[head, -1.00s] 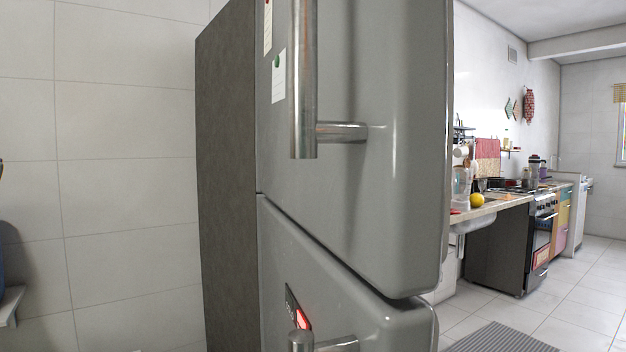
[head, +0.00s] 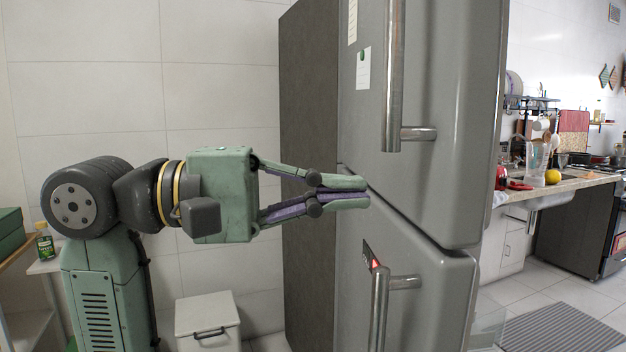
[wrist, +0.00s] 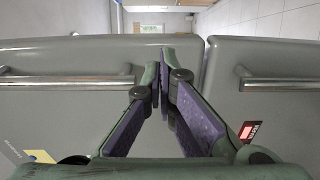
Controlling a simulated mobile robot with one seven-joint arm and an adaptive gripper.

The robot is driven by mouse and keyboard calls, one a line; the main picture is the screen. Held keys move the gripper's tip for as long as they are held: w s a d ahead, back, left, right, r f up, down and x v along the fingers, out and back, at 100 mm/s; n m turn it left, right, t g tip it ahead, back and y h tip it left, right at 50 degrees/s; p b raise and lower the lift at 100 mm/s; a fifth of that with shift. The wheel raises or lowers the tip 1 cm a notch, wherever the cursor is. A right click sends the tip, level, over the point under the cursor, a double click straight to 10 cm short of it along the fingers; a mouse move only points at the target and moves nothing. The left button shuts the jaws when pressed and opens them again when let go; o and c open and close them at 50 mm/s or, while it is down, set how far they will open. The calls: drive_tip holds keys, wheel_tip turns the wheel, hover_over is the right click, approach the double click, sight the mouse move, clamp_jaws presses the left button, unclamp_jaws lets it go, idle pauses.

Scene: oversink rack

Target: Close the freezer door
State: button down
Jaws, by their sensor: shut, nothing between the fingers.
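A tall grey fridge-freezer has an upper door (head: 435,130) and a lower door (head: 430,290), each with a metal bar handle. I cannot tell which one is the freezer door. Neither door shows a clear gap at the cabinet, though the far edges are hidden. My gripper (head: 350,190) is shut and empty, in front of the seam between the doors. Whether it touches them is unclear. In the wrist view the closed fingertips (wrist: 161,66) point along that seam, with the upper door (wrist: 60,105) at left and the lower door (wrist: 270,110) at right.
The dark fridge side (head: 308,150) stands beside a tiled wall. A white bin (head: 208,320) sits on the floor below my arm. A counter (head: 560,187) with kitchenware and a grey striped mat (head: 560,328) lie to the right.

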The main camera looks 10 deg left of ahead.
sight(448, 188)
drive_tip(key=p+x, duration=0.2)
drive_tip(key=x, duration=0.6)
drive_tip(key=shift+d, duration=0.15)
drive_tip(key=w+d+n+t+y+b, duration=0.1)
drive_tip(key=w+d, duration=0.4)
drive_tip(key=d, duration=0.5)
drive_tip(key=w+d+n+t+y+b, duration=0.1)
drive_tip(key=w+d, duration=0.4)
drive_tip(key=d, duration=0.6)
drive_tip(key=n+t, duration=0.1)
drive_tip(key=t, duration=0.1)
drive_tip(key=shift+w+d+t+b, duration=0.2)
drive_tip(key=shift+t+b, duration=0.1)
drive_tip(key=shift+b, duration=0.1)
drive_tip(key=shift+a, duration=0.15)
